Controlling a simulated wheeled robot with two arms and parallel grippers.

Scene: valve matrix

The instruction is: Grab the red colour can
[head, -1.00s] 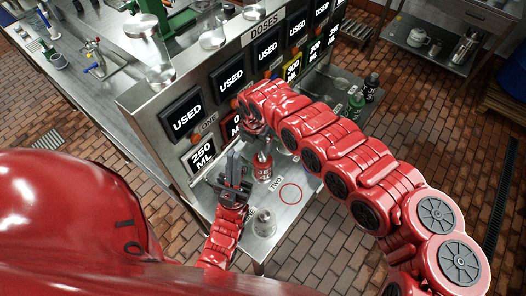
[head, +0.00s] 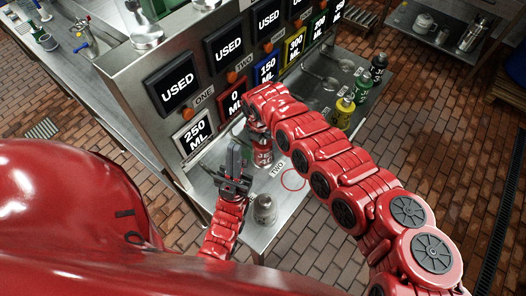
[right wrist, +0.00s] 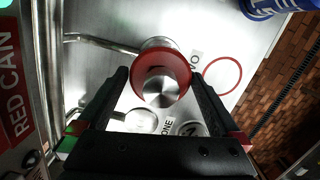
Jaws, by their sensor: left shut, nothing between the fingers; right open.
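The red can (head: 263,157) stands upright on the metal shelf below the dose panel, near the label TWO. In the right wrist view its red rim and silver top (right wrist: 162,85) lie between the fingertips of my right gripper (right wrist: 158,76). Those fingers are open, one on each side of the can; I cannot tell whether they touch it. In the head view my right arm hides most of that gripper. My left gripper (head: 235,160) is shut and empty, pointing up just left of the red can.
A grey can (head: 264,209) stands at the shelf's near end. Yellow (head: 344,112), green (head: 357,95) and black (head: 378,66) containers stand farther along. A red ring mark (head: 293,181) beside the red can is empty. The upright dose panel (head: 190,135) closes the left side.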

